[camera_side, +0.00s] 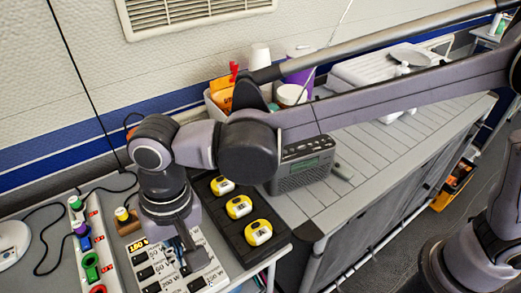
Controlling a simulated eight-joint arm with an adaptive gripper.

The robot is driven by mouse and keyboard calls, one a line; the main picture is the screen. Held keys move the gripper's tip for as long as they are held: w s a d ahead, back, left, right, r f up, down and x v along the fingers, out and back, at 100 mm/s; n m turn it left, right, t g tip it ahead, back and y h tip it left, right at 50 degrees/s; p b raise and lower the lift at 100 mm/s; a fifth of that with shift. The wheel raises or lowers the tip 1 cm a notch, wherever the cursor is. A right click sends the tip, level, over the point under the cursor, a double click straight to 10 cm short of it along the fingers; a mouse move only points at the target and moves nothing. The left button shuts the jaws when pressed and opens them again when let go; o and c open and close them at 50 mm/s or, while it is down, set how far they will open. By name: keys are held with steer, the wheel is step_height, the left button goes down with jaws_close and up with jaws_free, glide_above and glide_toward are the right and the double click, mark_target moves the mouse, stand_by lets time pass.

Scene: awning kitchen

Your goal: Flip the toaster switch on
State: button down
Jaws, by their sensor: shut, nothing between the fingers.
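A white switch panel (211,277) lies on the table at the lower left. I cannot tell which switch is the toaster's. My gripper (190,262) points down over the panel's right half, its fingers shut and empty. The fingers and wrist hide part of the panel. I cannot tell whether the fingertips touch it. No toaster can be made out.
A black tray (229,233) with several yellow-and-white devices lies right of the gripper. A power strip (92,243) with coloured plugs lies left of the panel. A wooden block with a yellow knob (123,215) stands behind. A grey radio (304,167) stands on the slatted counter.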

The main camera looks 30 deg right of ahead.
steer(key=shift+a+r, duration=0.15)
steer(key=shift+r, duration=1.2)
steer(key=w+d+r+t, duration=0.2)
steer(key=w+d, duration=0.1)
steer(key=d, duration=0.8)
steer(key=w+d+r+t, duration=0.1)
steer(key=w+d+r, duration=0.15)
steer(key=d, duration=0.75)
steer(key=s+d+f+t, duration=0.2)
steer(key=s+d, duration=0.1)
steer(key=d, duration=0.8)
steer(key=s+d+f+t+h, duration=0.1)
steer(key=s+d+f+t, duration=0.1)
steer(key=d, duration=0.9)
steer(key=shift+s+d+f, duration=0.3)
steer(key=shift+s+d, duration=0.05)
steer(key=shift+s, duration=0.1)
